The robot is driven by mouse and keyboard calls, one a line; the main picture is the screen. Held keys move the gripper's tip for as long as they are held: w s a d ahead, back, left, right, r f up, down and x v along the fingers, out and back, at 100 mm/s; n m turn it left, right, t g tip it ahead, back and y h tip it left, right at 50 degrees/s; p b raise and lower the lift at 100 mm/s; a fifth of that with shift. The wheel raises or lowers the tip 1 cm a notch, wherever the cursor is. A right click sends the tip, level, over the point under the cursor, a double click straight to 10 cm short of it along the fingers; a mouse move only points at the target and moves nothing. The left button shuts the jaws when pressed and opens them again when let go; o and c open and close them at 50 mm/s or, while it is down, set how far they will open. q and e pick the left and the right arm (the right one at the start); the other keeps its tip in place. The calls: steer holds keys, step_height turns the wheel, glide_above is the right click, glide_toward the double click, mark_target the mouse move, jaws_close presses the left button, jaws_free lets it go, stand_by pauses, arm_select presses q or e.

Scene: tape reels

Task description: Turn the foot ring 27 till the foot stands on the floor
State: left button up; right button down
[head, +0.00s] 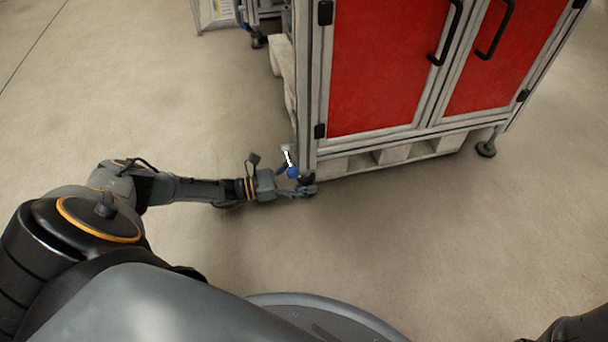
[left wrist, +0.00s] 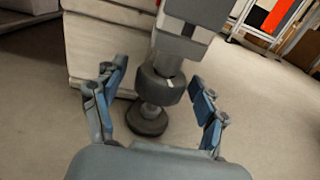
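The foot ring 27 (left wrist: 161,86) is a dark grey collar under the cabinet's corner post in the left wrist view. It has a small pale mark; no number is readable. Below it, a short stem leads to the round dark foot (left wrist: 147,118), close to the floor; I cannot tell whether it touches. My left gripper (left wrist: 156,101) is open, its blue-padded fingers on either side of the ring with gaps. In the head view my left gripper (head: 298,182) is at the cabinet's near left corner and mostly hides the ring and foot. My right gripper is out of view.
The cabinet (head: 390,65) has red doors with black handles. A pale pallet (head: 394,154) lies beneath it. Another foot (head: 486,149) stands at its right corner. Other framed equipment (head: 213,12) is at the back left. The floor in front is clear.

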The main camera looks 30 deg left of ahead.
arm_select(q)
steer(key=v, duration=1.2)
